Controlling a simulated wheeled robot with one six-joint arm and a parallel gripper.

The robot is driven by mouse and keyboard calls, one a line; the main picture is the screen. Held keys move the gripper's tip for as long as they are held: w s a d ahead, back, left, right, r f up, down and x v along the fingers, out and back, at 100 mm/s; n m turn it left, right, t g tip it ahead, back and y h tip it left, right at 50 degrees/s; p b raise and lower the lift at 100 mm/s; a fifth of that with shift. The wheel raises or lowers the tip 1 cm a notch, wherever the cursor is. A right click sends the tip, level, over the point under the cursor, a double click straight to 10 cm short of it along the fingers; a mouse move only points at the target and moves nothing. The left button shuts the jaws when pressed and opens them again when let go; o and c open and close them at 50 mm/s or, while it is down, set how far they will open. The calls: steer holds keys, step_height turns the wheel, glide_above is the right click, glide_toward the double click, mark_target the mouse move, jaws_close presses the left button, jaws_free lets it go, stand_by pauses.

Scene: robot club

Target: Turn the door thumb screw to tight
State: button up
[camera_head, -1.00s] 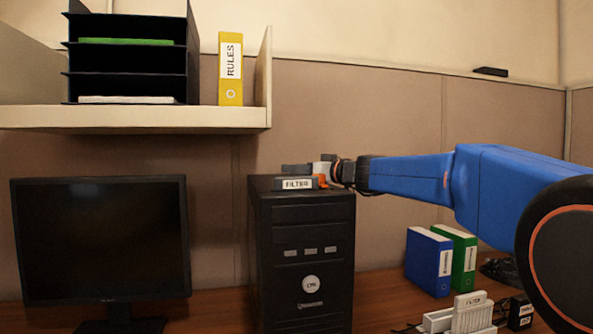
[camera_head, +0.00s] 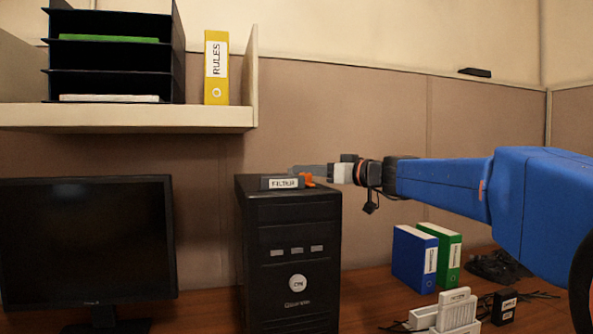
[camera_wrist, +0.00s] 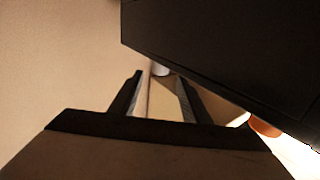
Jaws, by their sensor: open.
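The black computer tower (camera_head: 290,259) stands on the desk, with a round badge on its front. In the wrist view its dark body (camera_wrist: 235,55) fills the upper right. My gripper (camera_head: 308,171) is level with the tower's top at its right rear. In the wrist view my gripper (camera_wrist: 158,88) has its two fingers apart. A small pale round piece (camera_wrist: 160,69) shows beyond the fingertips, close to the dark panel; I cannot tell whether it is the door thumb screw. No screw can be made out in the head view.
A grey block labelled FILTER (camera_head: 282,183) lies on the tower's top, beside a small orange part (camera_head: 307,179). A monitor (camera_head: 85,240) stands left. Blue (camera_head: 414,260) and green (camera_head: 446,250) binders, white filter parts (camera_head: 455,312) and cables lie right, below my arm.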

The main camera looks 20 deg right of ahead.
steer(key=v, duration=0.7)
stand_by(0.3)
